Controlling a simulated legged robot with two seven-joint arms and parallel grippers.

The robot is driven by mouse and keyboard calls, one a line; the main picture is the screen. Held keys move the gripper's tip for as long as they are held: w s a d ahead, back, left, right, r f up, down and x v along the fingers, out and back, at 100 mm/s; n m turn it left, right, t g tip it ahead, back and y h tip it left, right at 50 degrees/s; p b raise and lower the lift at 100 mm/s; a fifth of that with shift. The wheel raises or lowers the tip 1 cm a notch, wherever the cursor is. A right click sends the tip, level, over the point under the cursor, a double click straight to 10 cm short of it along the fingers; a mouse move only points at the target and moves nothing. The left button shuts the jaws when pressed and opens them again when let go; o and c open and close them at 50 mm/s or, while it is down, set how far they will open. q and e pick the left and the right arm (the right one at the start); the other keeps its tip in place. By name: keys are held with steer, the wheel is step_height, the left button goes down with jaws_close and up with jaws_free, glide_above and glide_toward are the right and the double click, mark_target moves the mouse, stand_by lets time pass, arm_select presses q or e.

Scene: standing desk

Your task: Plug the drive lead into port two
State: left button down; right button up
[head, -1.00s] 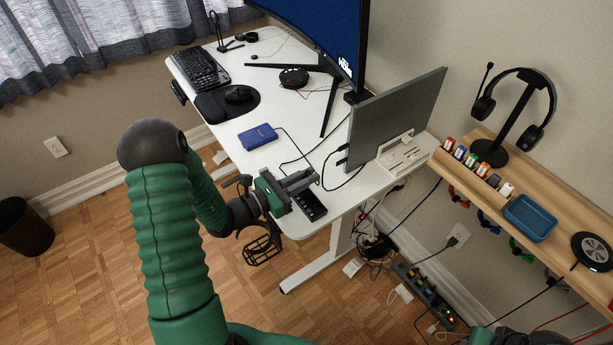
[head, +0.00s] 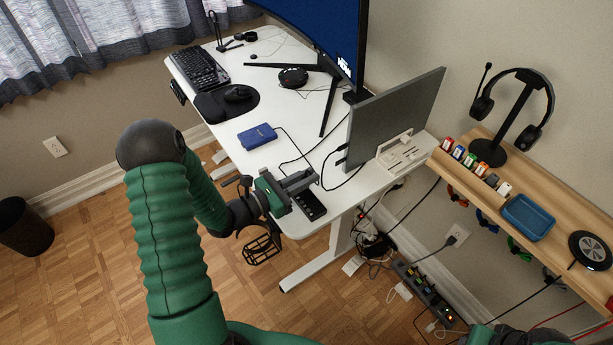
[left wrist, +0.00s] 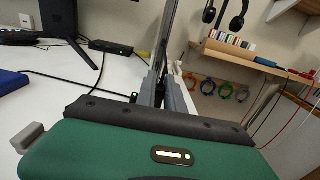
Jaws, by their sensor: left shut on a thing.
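The blue drive (head: 257,136) lies on the white desk, and its edge shows at the left of the left wrist view (left wrist: 12,82). A thin black drive lead (left wrist: 80,87) runs from it across the desk to my left gripper. My left gripper (head: 301,182) is over the desk's near corner, just above the dark port hub (head: 309,205). Its fingers, also in the left wrist view (left wrist: 164,92), are shut on the lead's end; the plug itself is mostly hidden between them. The ports are too small to tell apart.
A small grey monitor (head: 396,118) stands right behind my left gripper, with black cables at its left edge. A wooden shelf (head: 560,214) with a headset stand and blue tray (head: 529,217) is at the right. A power strip (head: 425,288) lies on the floor.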

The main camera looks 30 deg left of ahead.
arm_select(q)
steer(key=shift+f+b, duration=0.8)
steer(key=shift+f, duration=0.25)
steer(key=c, duration=1.4)
jaws_free()
steer(key=shift+o, duration=0.2)
steer(key=p+v, duration=0.1)
steer(key=v, duration=1.5)
steer(key=shift+s+a+p, duration=0.2)
steer(key=shift+s+p, duration=0.15)
steer(key=shift+s, duration=0.05)
